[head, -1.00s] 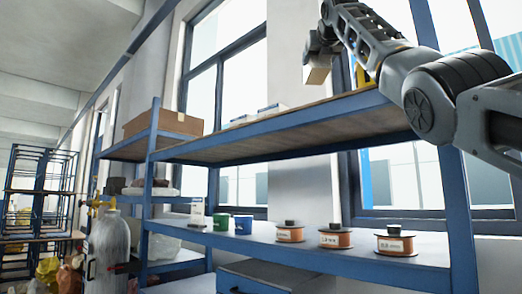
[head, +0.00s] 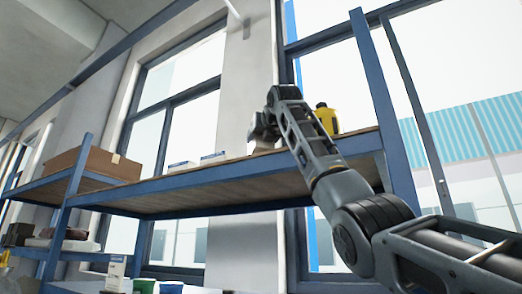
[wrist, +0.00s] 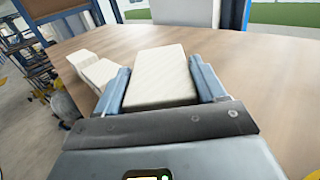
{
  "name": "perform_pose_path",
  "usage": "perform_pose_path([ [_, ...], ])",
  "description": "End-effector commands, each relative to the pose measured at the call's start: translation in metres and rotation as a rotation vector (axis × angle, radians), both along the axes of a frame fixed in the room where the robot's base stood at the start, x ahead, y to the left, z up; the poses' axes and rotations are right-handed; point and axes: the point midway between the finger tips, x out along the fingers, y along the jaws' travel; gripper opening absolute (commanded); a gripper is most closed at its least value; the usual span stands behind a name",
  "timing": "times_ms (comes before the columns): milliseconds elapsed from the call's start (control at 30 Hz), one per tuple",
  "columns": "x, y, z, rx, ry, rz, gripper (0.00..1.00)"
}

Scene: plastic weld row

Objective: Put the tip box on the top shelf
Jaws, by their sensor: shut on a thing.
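The tip box (wrist: 160,75) is a pale, cream-white block between the two blue fingers of my gripper (wrist: 160,82) in the wrist view. My gripper is shut on it. The wooden top shelf (wrist: 245,65) spreads beneath and beyond the box. In the head view my gripper (head: 263,132) is over the top shelf (head: 165,186), near its right part, with the box low at the board. The shelf's front edge and my arm hide part of the box there. I cannot tell whether the box touches the board.
Two small white boxes (head: 198,160) stand on the shelf to the left. A yellow bottle (head: 326,118) stands right of my gripper, near a blue upright (head: 385,105). A cardboard box (head: 95,163) sits on the left shelf.

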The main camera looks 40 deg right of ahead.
Motion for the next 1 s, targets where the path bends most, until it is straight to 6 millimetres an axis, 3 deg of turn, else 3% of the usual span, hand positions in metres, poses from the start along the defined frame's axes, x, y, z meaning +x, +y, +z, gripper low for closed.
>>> perform_pose_path([
  [300, 0.0, 0.0, -0.033, 0.0, 0.0, 0.0, 0.29],
  [733, 0.0, 0.0, -0.04, 0.0, -0.001, -0.001, 0.29],
  [767, 0.0, 0.0, -0.04, 0.0, 0.0, -0.001, 0.71],
  [1000, 0.0, 0.0, -0.04, 0.0, 0.001, 0.0, 0.94],
])
